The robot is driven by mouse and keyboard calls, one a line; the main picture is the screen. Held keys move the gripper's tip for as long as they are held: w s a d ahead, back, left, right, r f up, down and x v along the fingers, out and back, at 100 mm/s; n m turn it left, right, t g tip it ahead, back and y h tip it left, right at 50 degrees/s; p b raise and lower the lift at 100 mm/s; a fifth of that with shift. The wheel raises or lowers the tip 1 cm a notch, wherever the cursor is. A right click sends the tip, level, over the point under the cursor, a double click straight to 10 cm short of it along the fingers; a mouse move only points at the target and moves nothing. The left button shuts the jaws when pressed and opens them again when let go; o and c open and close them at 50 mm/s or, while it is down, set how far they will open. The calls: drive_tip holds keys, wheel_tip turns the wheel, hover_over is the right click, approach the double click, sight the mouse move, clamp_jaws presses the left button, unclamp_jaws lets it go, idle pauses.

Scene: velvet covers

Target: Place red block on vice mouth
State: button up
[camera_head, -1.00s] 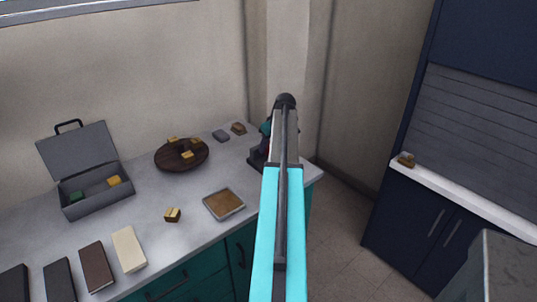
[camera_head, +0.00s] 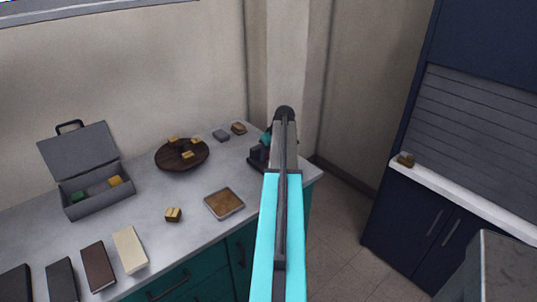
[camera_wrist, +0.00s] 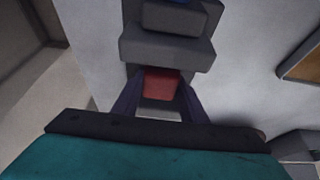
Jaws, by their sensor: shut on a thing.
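The red block (camera_wrist: 161,82) sits between the two dark fingers of my gripper (camera_wrist: 157,88) in the wrist view. My gripper is shut on it. The grey jaw parts of the vice (camera_wrist: 165,50) lie just beyond the block, and one overlaps its upper edge in the picture. I cannot tell whether the block touches the vice. In the head view the vice (camera_head: 257,158) stands at the right end of the counter, with a dark base and a teal part. My arm hides much of the vice, the gripper and the block there.
On the counter (camera_head: 150,185) are a square tray (camera_head: 224,204), a yellowish block (camera_head: 173,214), a round dark board (camera_head: 166,162) with small pieces, an open grey toolbox (camera_head: 100,204) and several flat slabs. A wall corner rises behind the vice.

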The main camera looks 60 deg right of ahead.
drive_tip(key=shift+f, duration=0.2)
drive_tip(key=o, duration=1.2)
drive_tip(key=shift+c, duration=0.2)
drive_tip(key=shift+r, duration=0.1)
drive_tip(key=shift+b+v, duration=1.1)
drive_tip(key=shift+v, duration=4.95)
drive_tip(key=shift+s, duration=0.15)
